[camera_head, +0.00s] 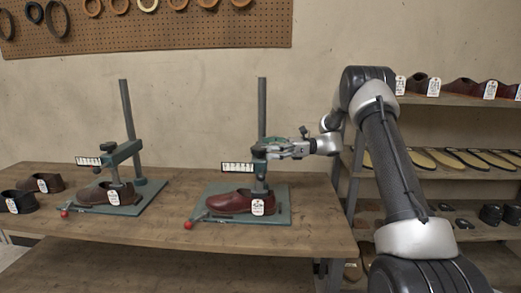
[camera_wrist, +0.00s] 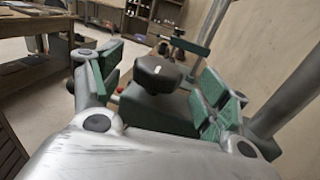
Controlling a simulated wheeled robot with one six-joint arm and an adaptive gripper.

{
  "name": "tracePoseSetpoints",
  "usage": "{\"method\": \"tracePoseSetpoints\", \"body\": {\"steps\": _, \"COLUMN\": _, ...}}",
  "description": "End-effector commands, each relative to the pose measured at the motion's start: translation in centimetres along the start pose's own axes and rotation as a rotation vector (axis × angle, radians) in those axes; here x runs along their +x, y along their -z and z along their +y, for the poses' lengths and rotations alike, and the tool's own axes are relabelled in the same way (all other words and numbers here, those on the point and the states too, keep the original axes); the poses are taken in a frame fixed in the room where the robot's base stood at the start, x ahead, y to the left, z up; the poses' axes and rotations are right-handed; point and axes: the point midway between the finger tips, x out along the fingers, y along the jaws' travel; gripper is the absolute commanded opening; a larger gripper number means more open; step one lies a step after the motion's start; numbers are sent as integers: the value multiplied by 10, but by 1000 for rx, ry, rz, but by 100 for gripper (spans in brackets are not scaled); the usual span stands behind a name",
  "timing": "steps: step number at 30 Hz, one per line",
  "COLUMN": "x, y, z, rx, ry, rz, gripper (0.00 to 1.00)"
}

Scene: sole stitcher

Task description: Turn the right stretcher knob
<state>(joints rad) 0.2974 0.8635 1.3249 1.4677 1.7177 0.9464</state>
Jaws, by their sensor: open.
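The right stretcher has a green base plate (camera_head: 282,213), a tall grey post (camera_head: 262,105) and a press holding a dark red shoe (camera_head: 228,202) with a white tag. My gripper (camera_head: 275,149) reaches in from the right at the top of this press. In the wrist view, a dark, rounded knob (camera_wrist: 158,73) stands between my two green-padded fingers (camera_wrist: 163,83). The fingers are spread, with a visible gap on each side of the knob. In the head view my fingers and the green arm merge, so the knob cannot be made out.
The left stretcher (camera_head: 124,152) stands on the same wooden table (camera_head: 165,222), holding a brown shoe (camera_head: 95,194). Dark shoes lie at the table's left end. A shelf rack (camera_head: 480,189) with shoes and soles stands at right. The right stretcher's post rises close to my gripper.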

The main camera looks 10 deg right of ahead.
Motion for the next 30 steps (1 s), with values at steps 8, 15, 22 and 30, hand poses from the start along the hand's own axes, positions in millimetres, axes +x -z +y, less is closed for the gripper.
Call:
{"method": "tracePoseSetpoints", "body": {"steps": 8, "x": 33, "y": 0, "z": 1, "rx": 0, "ry": -1, "rz": 0, "gripper": 76}}
{"method": "tracePoseSetpoints", "body": {"steps": 15, "x": 35, "y": 0, "z": 1, "rx": -1, "ry": 0, "rz": 1, "gripper": 76}}
{"method": "tracePoseSetpoints", "body": {"steps": 22, "x": 35, "y": 0, "z": 1, "rx": -1, "ry": 0, "rz": 2, "gripper": 43}}
{"method": "tracePoseSetpoints", "body": {"steps": 30, "x": 35, "y": 0, "z": 1, "rx": -1, "ry": 4, "rz": 2, "gripper": 30}}
